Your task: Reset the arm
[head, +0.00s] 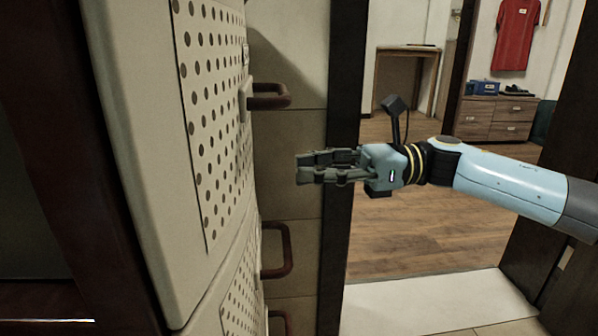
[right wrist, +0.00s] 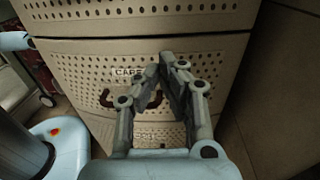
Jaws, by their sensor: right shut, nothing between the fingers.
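My right gripper (head: 299,168) reaches in from the right in the head view, level and pointing left. Its fingers are shut with nothing between them. In the head view it appears to the right of a beige cabinet (head: 140,130) with a perforated front, apart from the brown handles. In the right wrist view the shut fingertips (right wrist: 172,58) are in front of the perforated drawers (right wrist: 90,60), over a label and partly hiding a brown handle (right wrist: 108,98). I cannot tell the exact gap to the drawers. My left gripper is not in view.
Brown handles (head: 270,97) and (head: 278,262) a lower one stick out from the cabinet. A dark door frame (head: 340,130) stands behind the gripper. Beyond it lie a wooden floor (head: 425,235), a wooden chest of drawers (head: 497,118) and a red shirt (head: 516,35) on the wall.

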